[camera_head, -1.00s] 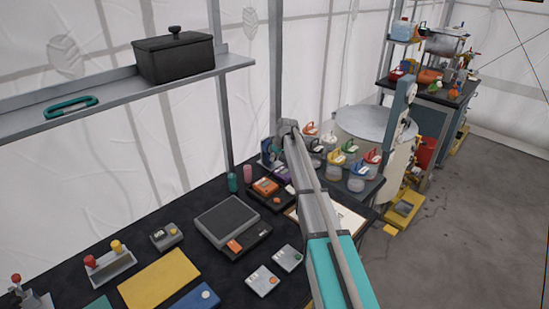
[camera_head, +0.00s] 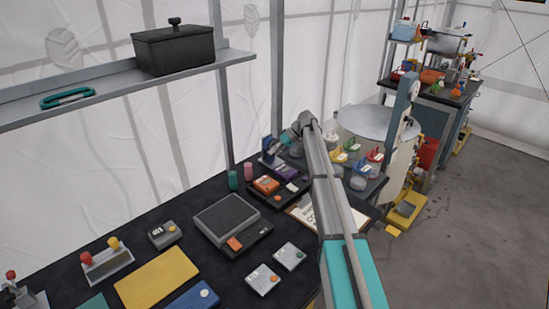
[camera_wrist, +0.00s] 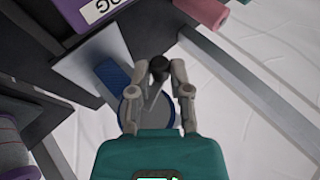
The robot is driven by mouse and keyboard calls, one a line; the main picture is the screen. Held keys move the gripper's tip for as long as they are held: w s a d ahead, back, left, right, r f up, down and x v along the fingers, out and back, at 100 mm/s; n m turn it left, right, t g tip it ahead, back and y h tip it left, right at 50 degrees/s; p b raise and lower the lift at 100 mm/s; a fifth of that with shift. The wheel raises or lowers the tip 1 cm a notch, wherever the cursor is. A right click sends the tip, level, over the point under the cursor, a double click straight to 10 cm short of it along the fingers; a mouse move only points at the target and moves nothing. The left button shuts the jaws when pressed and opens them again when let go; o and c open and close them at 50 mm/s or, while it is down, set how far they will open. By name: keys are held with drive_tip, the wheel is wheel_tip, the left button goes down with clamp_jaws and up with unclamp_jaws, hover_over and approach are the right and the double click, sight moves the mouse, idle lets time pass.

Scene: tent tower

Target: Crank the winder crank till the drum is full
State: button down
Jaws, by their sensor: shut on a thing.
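The winder is a small dark blue upright unit (camera_head: 267,147) at the back edge of the black bench, partly hidden by my gripper in the head view. In the wrist view a pale plate and a blue part (camera_wrist: 112,73) of it show, with a blue-rimmed grey disc (camera_wrist: 131,110) partly behind my gripper. The dark round crank knob (camera_wrist: 158,66) sits between my fingertips. My gripper (camera_wrist: 158,75) is shut on this knob; in the head view it (camera_head: 279,148) is small beside the winder. How full the drum is cannot be told.
Lidded jars (camera_head: 352,150) stand right of my arm. Pink (camera_head: 248,171) and green cylinders, an orange device (camera_head: 265,186) and a grey box (camera_head: 227,219) are on the bench. A shelf with a black pot (camera_head: 175,55) hangs above.

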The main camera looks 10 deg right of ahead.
drive_tip(key=y+b, duration=0.1)
drive_tip(key=g+y+b, duration=0.1)
drive_tip(key=b, duration=0.1)
drive_tip(key=shift+w+r+m+g+y, duration=0.1)
drive_tip(key=shift+r+m+g+y, duration=0.05)
drive_tip(key=shift+m+g+y, duration=0.2)
drive_tip(key=shift+r+m+g+y+b, duration=0.35)
drive_tip(key=shift+r+y+b, duration=0.05)
drive_tip(key=shift+y+b, duration=0.35)
drive_tip(key=c, duration=0.6)
unclamp_jaws()
drive_tip(key=shift+o, duration=0.2)
